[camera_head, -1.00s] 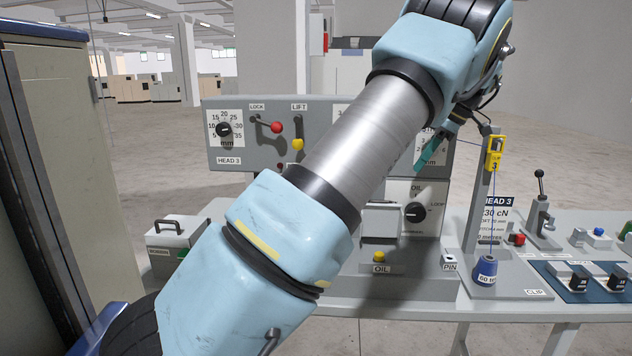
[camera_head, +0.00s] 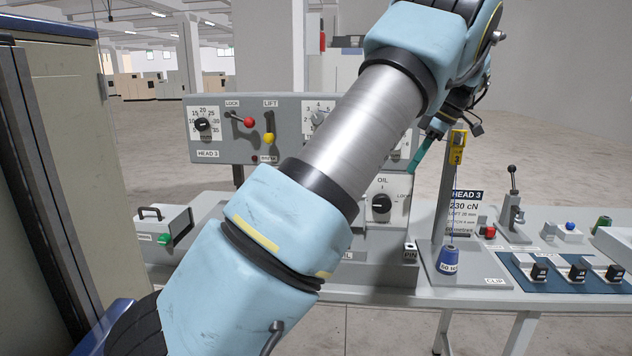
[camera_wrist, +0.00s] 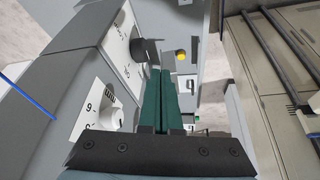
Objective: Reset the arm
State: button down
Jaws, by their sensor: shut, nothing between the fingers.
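My gripper shows in the wrist view (camera_wrist: 160,82) with its two dark green fingers together and nothing between them. In the head view my gripper (camera_head: 418,155) appears as a small teal tip at the end of my arm. It is in front of the right part of the grey control panel (camera_head: 222,130), left of the yellow tag on the post. My arm crosses the picture diagonally and hides the middle of the panel. In the wrist view the panel's dials lie close to the left of the fingers.
A post with a yellow tag (camera_head: 457,148) and a blue thread stands by a blue weight (camera_head: 449,261). A lever (camera_head: 513,199) and several black clips on a blue mat (camera_head: 590,284) are at right. A tall cabinet (camera_head: 60,130) stands close at left.

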jog(key=s+a+f+m+g+h, duration=0.1)
jog(key=s+a+f+m, duration=0.15)
jog(key=a, duration=0.65)
jog(key=s+a+f+m+h, duration=0.15)
jog(key=a+f+m, duration=0.25)
jog(key=a, duration=0.5)
jog(key=s+a+f+m+h, duration=0.1)
jog(key=s+a+f+m, duration=0.2)
jog(key=s+a, duration=0.3)
jog(key=s+a+f+m+h+b, duration=0.1)
jog(key=s+a+f+m, duration=0.3)
jog(key=s, duration=0.8)
jog(key=a+m, duration=0.1)
jog(key=a, duration=0.1)
jog(key=shift+s+a+f+b, duration=0.2)
jog(key=shift+s+a+b, duration=0.1)
jog(key=shift+a, duration=0.05)
